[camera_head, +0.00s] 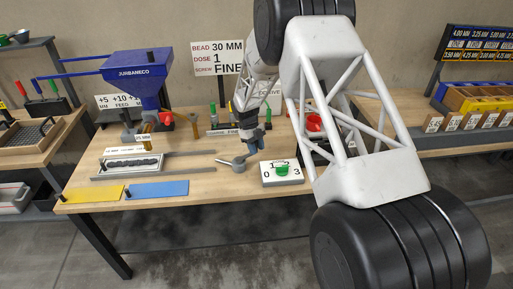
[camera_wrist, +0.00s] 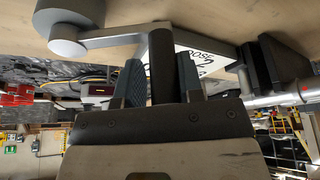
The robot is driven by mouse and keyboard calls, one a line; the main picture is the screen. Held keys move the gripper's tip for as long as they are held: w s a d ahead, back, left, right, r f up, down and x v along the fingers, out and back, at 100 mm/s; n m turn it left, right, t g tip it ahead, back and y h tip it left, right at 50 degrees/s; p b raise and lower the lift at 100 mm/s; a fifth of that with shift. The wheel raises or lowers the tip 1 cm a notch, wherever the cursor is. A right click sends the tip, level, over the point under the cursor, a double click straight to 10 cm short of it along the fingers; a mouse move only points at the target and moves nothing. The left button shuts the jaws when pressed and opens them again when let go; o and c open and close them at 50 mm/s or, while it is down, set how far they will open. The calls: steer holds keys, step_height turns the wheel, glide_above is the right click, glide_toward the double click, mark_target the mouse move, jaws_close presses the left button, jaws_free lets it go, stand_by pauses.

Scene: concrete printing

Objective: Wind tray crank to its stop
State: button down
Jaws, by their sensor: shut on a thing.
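The tray crank (camera_head: 238,166) is a small grey hub with a short arm on the wooden bench, at the end of the tray rails. In the wrist view its round hub (camera_wrist: 68,45) shows at upper left, and its dark upright handle (camera_wrist: 162,70) stands between my fingers. My gripper (camera_head: 254,146) is shut on that handle, pointing down. In the wrist view its two blue-grey pads (camera_wrist: 158,88) flank the handle. The white tray (camera_head: 110,170) with dark grey filling lies between the rails at left, apart from the crank, below the blue hopper (camera_head: 140,70).
A white dial box (camera_head: 267,181) with a green knob stands just right of the crank. Yellow (camera_head: 92,194) and blue (camera_head: 158,189) plates lie at the front edge. A sign (camera_head: 217,57) reads bead 30 mm, dose 1, screw fine. My arm hides part of the bench's right side.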

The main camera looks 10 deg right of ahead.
steer(key=shift+s+a+f, duration=0.15)
steer(key=shift+s+a, duration=0.05)
steer(key=shift+a, duration=0.1)
steer(key=c, duration=1)
jaws_free()
steer(key=shift+o, duration=0.2)
steer(key=shift+w+d, duration=0.1)
steer(key=shift+d, duration=0.05)
steer(key=shift+r, duration=0.2)
steer(key=shift+w+r, duration=0.15)
steer(key=shift+r, duration=0.05)
steer(key=v, duration=0.7)
